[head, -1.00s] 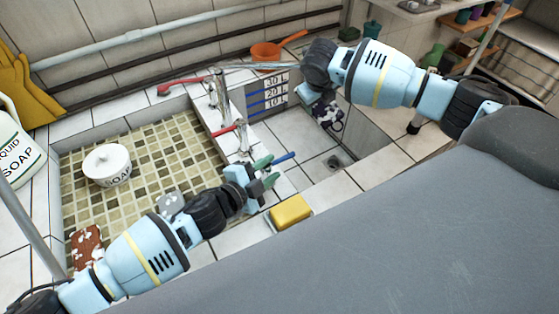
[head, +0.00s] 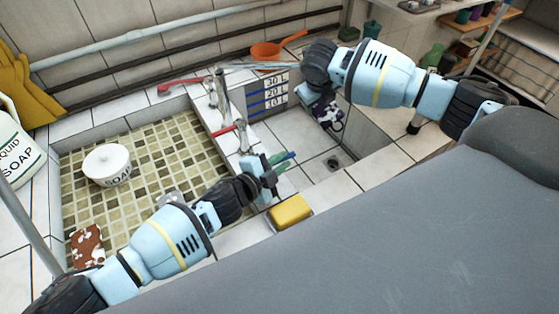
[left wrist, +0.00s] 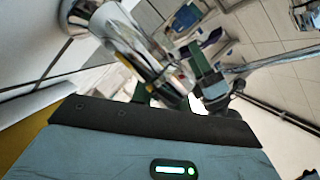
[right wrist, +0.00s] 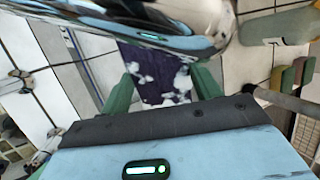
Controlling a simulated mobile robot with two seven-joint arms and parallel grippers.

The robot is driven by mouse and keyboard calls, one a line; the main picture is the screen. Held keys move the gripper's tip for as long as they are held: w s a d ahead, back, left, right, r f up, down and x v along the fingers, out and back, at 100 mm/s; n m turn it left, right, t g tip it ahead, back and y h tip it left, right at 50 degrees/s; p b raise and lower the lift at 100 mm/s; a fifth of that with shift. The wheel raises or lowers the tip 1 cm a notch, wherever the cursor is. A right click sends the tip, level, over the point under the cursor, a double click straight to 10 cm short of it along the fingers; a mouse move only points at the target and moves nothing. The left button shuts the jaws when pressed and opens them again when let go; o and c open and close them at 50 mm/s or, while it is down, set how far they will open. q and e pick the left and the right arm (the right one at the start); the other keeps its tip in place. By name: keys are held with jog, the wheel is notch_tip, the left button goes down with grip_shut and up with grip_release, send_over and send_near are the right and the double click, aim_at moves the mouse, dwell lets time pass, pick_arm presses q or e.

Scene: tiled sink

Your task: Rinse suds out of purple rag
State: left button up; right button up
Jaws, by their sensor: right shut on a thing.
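The purple rag (head: 328,116) with white patches that look like suds hangs from my right gripper (head: 318,98) inside the right basin. In the right wrist view the rag (right wrist: 150,72) lies between the green fingers of my right gripper (right wrist: 163,90), under the chrome spout (right wrist: 120,30). The faucet (head: 222,98) stands on the divider, its spout reaching over the basin. I cannot make out running water.
The right basin has a drain (head: 333,163) and a litre scale (head: 270,93). A yellow sponge (head: 291,210) lies on the front rim. The left basin (head: 150,155) holds a white soap pot (head: 106,164) and a brown-white rag (head: 87,246). An orange pan (head: 266,51) is behind.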

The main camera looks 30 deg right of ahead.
pick_arm(q)
jog(key=shift+w+r, duration=0.1)
grip_shut()
jog(key=shift+a, duration=0.1)
jog(key=shift+s+a+m+g+h, duration=0.1)
jog(key=shift+s+m+g+h, duration=0.15)
jog(key=shift+m+g, duration=0.7)
jog(key=shift+s+a+m+g+h, duration=0.1)
jog(key=shift+s+m+g+h, duration=0.15)
jog(key=shift+m+g, duration=0.65)
jog(key=shift+w, duration=0.1)
jog(key=o, duration=0.5)
grip_release()
jog(key=shift+o, duration=0.2)
jog(key=v, duration=1.2)
jog(key=shift+w, duration=0.15)
